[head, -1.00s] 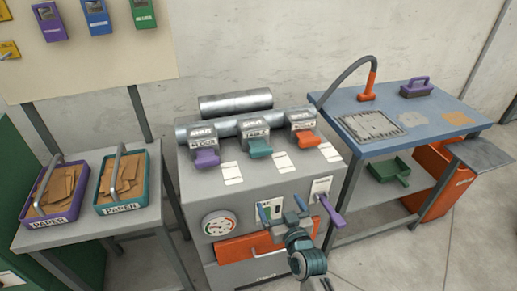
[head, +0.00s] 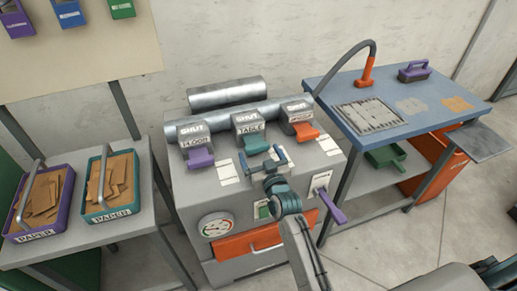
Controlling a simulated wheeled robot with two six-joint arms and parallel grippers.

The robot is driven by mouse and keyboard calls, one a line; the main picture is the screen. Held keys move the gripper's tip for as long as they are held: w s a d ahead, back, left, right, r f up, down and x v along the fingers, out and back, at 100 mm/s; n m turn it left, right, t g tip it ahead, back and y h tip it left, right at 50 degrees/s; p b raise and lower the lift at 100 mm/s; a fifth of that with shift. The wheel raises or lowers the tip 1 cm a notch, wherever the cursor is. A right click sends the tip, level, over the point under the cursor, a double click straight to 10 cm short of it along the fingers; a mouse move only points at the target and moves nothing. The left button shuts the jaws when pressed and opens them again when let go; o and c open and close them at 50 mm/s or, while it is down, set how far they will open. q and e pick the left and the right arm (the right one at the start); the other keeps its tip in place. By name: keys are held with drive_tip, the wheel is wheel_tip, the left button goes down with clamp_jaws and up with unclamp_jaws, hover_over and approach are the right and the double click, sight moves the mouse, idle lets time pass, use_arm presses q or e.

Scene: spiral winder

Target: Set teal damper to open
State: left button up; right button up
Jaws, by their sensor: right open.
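The teal damper (head: 256,144) is the middle of three damper levers on top of the grey cabinet. Its teal lever sticks out toward me below a grey housing marked SHUT and TABLE. My right gripper (head: 266,159) is open and empty, with its two blue-grey fingers spread just in front of and a little below the teal lever in the picture. I cannot tell whether it touches the lever. My left gripper is out of view.
A purple damper (head: 200,157) and an orange damper (head: 304,134), also under SHUT signs, flank the teal one. A purple lever (head: 331,207) juts from the cabinet front beside my arm. Paper trays (head: 108,214) stand left; a blue-topped bench (head: 430,124) stands right.

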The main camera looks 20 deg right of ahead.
drive_tip(key=shift+w, duration=0.9)
drive_tip(key=shift+c, duration=0.4)
drive_tip(key=c, duration=1.3)
drive_tip(key=s, duration=0.6)
drive_tip(key=shift+d, duration=0.1)
drive_tip(key=shift+w+f, duration=0.1)
drive_tip(key=o, duration=1.1)
drive_tip(key=shift+o, duration=1.4)
drive_tip(key=shift+s, duration=0.2)
